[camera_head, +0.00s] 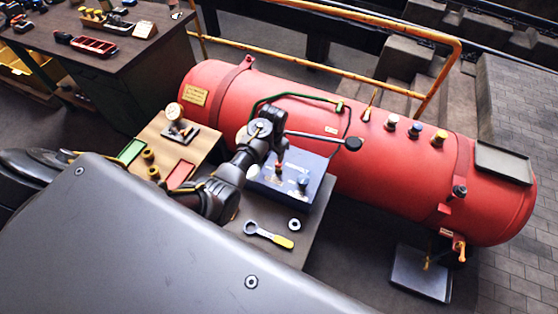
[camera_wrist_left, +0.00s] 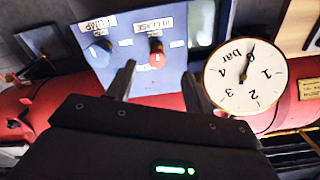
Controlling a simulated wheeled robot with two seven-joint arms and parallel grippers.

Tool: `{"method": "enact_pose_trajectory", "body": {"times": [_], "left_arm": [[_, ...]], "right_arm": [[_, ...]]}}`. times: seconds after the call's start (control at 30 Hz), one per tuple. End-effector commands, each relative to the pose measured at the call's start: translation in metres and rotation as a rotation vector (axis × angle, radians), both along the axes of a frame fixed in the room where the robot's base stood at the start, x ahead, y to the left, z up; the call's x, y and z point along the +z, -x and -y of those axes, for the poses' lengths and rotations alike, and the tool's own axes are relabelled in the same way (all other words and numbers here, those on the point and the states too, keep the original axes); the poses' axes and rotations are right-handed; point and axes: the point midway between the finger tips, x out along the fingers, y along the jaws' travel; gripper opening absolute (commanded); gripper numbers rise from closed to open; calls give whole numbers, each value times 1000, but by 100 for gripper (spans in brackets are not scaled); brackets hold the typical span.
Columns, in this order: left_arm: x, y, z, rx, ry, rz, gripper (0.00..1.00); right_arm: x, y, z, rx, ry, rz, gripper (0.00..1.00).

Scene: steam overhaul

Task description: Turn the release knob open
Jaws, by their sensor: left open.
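The release knob (camera_wrist_left: 157,56) is a red knob below a RELEASE label on the blue panel (camera_wrist_left: 131,78) in the left wrist view. In the head view the red knob (camera_head: 279,168) sits on top of the blue box (camera_head: 316,178), partly close under my gripper. My left gripper (camera_wrist_left: 160,76) is open and empty. Its two fingers are apart at the near edge of the panel, one on each side of the knob's line in the picture. Contact with the knob does not show. My right gripper is not in view.
A round bar gauge (camera_wrist_left: 243,77) stands close to one finger. A black-ended lever (camera_head: 353,144) extends near the box. A yellow-handled wrench (camera_head: 268,234) lies on the table. A red tank (camera_head: 390,165) lies behind.

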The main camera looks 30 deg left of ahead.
Motion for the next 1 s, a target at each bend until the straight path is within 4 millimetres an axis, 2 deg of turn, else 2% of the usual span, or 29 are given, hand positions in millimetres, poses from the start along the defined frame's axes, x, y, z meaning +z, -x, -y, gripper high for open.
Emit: {"method": "enact_pose_trajectory", "body": {"times": [0.03,0.1,0.2,0.53,0.77,1.0], "left_arm": [[4,-11,1,-8,8,-10,52],[7,-21,3,-19,15,-23,52],[10,-28,4,-28,22,-34,52],[5,-30,5,-32,24,-39,52],[-23,-30,5,-31,24,-40,52],[-61,-30,5,-30,24,-36,52]], "right_arm": [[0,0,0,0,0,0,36],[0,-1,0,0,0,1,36],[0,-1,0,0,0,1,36],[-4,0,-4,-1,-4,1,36],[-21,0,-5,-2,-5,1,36],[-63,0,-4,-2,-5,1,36]]}}
